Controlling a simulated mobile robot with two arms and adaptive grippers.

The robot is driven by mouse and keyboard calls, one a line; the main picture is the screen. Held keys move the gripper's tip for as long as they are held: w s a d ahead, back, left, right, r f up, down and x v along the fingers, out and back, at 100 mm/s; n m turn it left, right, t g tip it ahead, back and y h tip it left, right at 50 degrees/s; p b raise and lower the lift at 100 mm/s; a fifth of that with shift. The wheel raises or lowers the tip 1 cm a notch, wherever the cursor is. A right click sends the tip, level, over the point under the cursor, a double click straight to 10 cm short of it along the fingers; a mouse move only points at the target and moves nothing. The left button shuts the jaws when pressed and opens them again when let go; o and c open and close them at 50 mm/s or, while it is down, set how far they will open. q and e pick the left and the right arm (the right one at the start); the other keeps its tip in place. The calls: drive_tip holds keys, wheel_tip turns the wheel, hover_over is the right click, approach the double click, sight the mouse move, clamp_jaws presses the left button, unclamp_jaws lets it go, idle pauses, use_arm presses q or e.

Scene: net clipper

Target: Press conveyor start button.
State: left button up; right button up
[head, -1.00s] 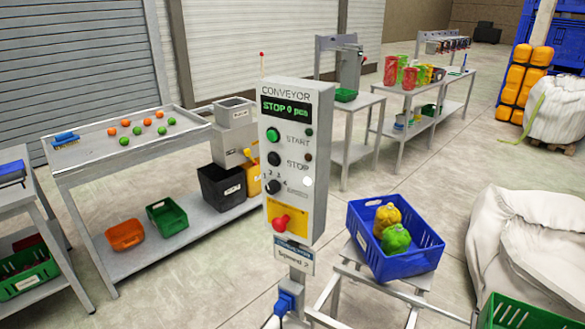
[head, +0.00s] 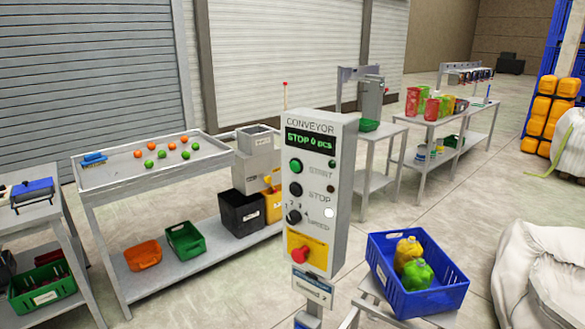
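The conveyor control box (head: 318,200) stands on a post in the middle of the head view, its front facing me. Its display (head: 310,139) reads "STOP 0 pcs". The green start button (head: 296,166) is at the upper left of the panel, with "START" printed beside it. The black stop button (head: 295,190) is just below, then a dark speed knob (head: 294,216). A red emergency button (head: 299,254) sits on a yellow plate at the bottom. Neither of my grippers is in view.
A blue crate (head: 446,297) with yellow and green items is right of the post. A grey table (head: 110,178) with orange and green balls is at left, bins below it. A white sack (head: 530,275) is at far right. Open floor lies behind the crate.

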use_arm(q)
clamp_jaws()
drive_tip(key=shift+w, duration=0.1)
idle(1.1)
